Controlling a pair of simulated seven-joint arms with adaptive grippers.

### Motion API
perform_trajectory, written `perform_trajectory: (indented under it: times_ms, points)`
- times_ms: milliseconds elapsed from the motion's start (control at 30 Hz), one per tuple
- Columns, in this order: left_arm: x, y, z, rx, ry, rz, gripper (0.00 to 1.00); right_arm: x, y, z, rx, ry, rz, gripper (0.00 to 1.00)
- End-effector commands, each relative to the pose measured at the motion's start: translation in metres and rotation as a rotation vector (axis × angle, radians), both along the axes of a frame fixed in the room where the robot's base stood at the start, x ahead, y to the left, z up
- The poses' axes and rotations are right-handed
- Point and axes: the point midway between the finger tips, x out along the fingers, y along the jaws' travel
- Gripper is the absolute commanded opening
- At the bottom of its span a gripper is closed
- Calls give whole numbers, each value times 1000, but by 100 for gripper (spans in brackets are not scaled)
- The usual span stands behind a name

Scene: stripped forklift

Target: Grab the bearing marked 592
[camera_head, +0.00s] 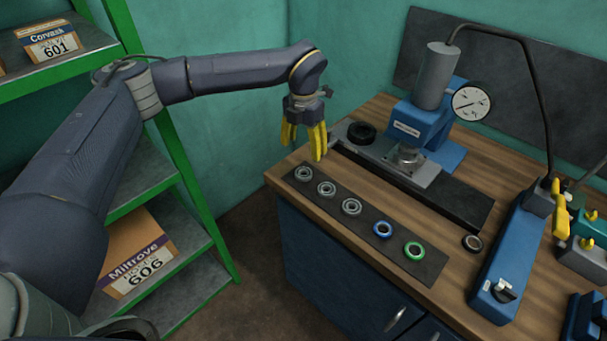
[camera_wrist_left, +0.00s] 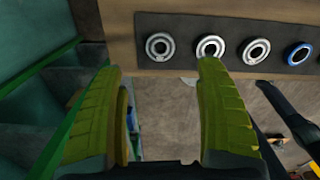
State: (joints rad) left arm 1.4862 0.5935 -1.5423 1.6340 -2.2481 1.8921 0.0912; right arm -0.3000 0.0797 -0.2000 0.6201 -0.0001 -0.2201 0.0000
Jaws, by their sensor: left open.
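Several bearings lie in a row on a dark strip (camera_head: 367,225) along the bench's front edge. Three are plain grey: the left one (camera_head: 303,174), the second (camera_head: 327,189) and the third (camera_head: 351,207). Then come a blue-ringed one (camera_head: 383,230) and a green-ringed one (camera_head: 414,251). No number is legible on any, so I cannot tell which is 592. My left gripper (camera_head: 303,143) is open and empty, fingers down, above and behind the left end of the row. In the left wrist view its fingers (camera_wrist_left: 163,68) are apart, just below the left two bearings.
A blue press (camera_head: 407,122) with a dial gauge (camera_head: 472,102) stands behind the strip. Boxes marked 606 (camera_head: 137,255) and 601 (camera_head: 50,45) sit on the green shelf at left.

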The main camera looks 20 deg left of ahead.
Motion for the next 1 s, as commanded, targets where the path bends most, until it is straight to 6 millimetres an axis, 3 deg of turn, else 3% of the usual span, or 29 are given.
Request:
perform_trajectory:
  times_ms: [200, 567, 1000]
  points:
    - [0, 0, -34, -1, 1, 0, 72, 0, 0, 0, 0, 0, 0, 44]
    - [0, 0, -54, -1, 0, 0, 72, 0, 0, 0, 0, 0, 0, 44]
    - [0, 0, -100, -1, 0, 0, 72, 0, 0, 0, 0, 0, 0, 44]
